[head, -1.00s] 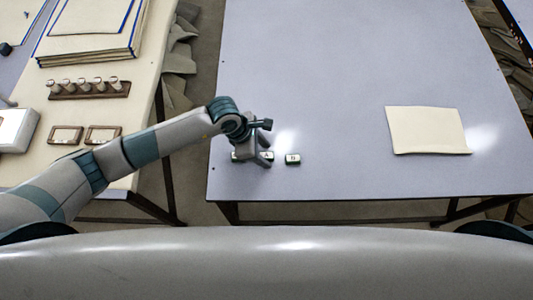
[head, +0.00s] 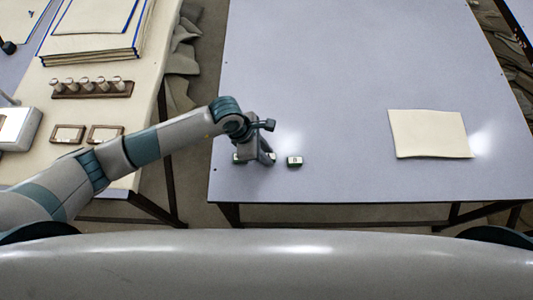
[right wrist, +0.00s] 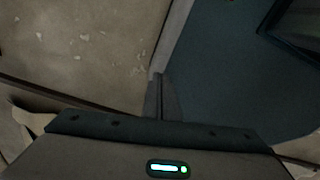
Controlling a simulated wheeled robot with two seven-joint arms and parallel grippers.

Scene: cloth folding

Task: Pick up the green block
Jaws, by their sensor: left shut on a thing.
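My left gripper (head: 261,161) is low over the near left part of the grey table (head: 350,60). It is shut on a small green block with a pale top, mostly hidden by the fingers. Another small green-sided block with a white top (head: 294,161) stands just to the right of the gripper, apart from it. A further green and white block (head: 238,157) shows partly at the gripper's left. My right gripper (right wrist: 163,98) is seen only in the right wrist view, its fingers together with nothing visible between them.
A cream folded cloth (head: 430,134) lies on the right of the table. On the left, a cream side table (head: 135,100) holds a rack of several small pegs (head: 92,88), two wooden frames and a stack of boards. The middle of the grey table is clear.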

